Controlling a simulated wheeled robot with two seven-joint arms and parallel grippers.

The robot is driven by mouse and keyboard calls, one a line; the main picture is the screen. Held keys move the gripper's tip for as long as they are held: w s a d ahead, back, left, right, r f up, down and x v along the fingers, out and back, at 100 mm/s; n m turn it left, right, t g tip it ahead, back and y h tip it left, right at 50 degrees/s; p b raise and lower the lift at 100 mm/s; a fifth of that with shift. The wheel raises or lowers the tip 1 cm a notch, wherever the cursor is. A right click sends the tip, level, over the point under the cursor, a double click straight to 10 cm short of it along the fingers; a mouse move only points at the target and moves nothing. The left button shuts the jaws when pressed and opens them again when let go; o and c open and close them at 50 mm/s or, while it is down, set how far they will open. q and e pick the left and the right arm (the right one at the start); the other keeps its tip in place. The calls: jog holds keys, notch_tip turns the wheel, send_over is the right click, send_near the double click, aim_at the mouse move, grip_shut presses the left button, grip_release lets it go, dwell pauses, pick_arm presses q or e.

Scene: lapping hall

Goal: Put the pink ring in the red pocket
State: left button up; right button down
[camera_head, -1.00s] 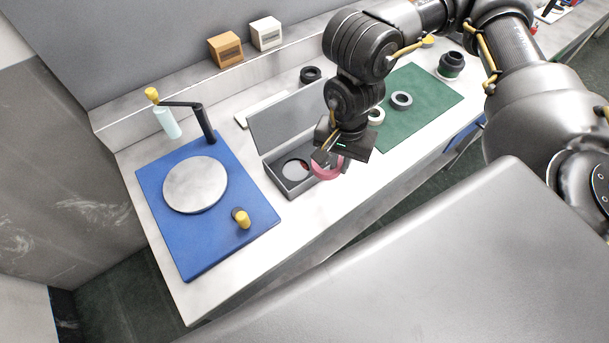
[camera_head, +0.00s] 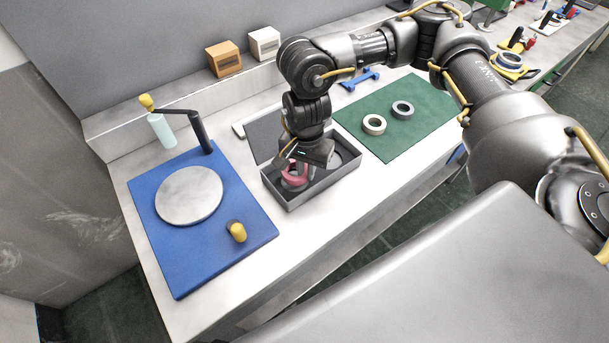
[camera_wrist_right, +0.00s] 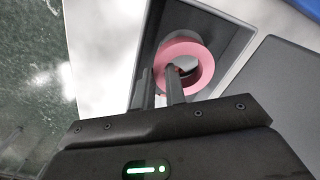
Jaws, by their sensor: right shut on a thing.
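The pink ring (camera_head: 291,180) is in my right gripper (camera_head: 290,163), above or inside the left part of the open grey case (camera_head: 324,191). In the right wrist view the ring (camera_wrist_right: 203,66) shows at the fingertips of the shut gripper (camera_wrist_right: 162,78), over a compartment of the case (camera_wrist_right: 237,48). The red pocket is mostly hidden by ring and gripper; a little dark red shows through the ring's hole. I cannot tell whether the ring touches the pocket floor. My left gripper is not in view.
A blue board (camera_head: 165,245) with a grey disc (camera_head: 189,196) and a yellow knob (camera_head: 237,231) lies left of the case. A green mat (camera_head: 405,135) with a pale ring (camera_head: 374,124) and a grey ring (camera_head: 402,110) lies right. The bench front is clear.

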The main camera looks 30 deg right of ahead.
aim_at(304, 177)
jog(key=shift+w+f, duration=0.1)
jog(key=shift+f, duration=0.1)
notch_tip(304, 177, down, 3)
jog(key=shift+w+f+p, duration=0.1)
jog(key=shift+f+p, duration=0.05)
jog(key=shift+p, duration=0.3)
jog(key=shift+a, duration=0.1)
jog(key=shift+f, duration=0.15)
jog(key=c, duration=1.7)
grip_release()
